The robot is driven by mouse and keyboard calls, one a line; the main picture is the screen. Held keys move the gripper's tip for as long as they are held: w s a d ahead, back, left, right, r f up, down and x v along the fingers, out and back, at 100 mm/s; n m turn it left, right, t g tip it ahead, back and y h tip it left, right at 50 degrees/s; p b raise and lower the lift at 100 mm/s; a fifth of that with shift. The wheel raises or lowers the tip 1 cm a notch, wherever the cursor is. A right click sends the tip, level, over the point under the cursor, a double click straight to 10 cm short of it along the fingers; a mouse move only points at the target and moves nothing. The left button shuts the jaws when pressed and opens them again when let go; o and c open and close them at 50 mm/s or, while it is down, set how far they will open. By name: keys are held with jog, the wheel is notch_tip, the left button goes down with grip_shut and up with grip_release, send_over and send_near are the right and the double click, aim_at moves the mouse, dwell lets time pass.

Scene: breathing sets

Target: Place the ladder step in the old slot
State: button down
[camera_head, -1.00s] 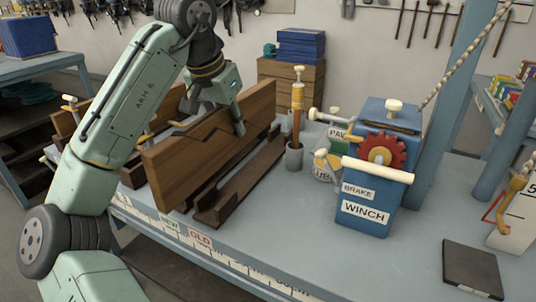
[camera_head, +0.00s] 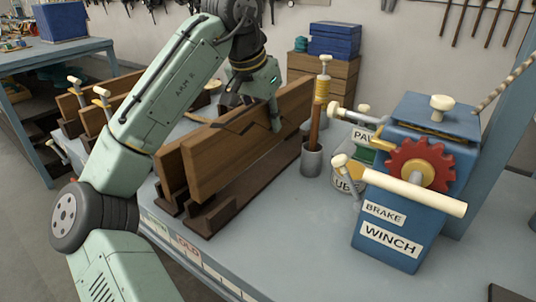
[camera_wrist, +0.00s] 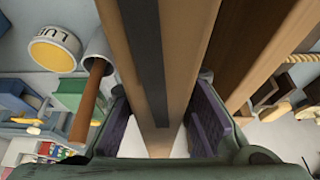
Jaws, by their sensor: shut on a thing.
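My gripper (camera_head: 262,112) is shut on a wooden ladder step (camera_head: 245,137), a long brown board standing on edge. In the wrist view the held step (camera_wrist: 152,70) runs between the purple finger pads, with a dark strip along its edge. The step is over the right-hand dark rack (camera_head: 222,214), behind the OLD label (camera_head: 187,247). I cannot tell whether its lower edge is seated in the slot. A second board (camera_head: 171,176) stands close on its left, behind the NEW label (camera_head: 155,229); it also shows in the wrist view (camera_wrist: 243,50).
The blue winch (camera_head: 408,200) stands at the right. A grey cup with a stick (camera_head: 312,158) and a labelled can (camera_head: 347,182) stand just right of the step. More boards with clamps (camera_head: 88,105) stand at the left. The bench front (camera_head: 300,255) is clear.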

aim_at(255, 105)
jog(key=shift+f+b, duration=2.2)
jog(key=shift+f, duration=0.45)
jog(key=shift+r, duration=0.1)
jog(key=c, duration=1.4)
grip_release()
jog(key=v, duration=1.2)
jog(key=shift+p, duration=0.35)
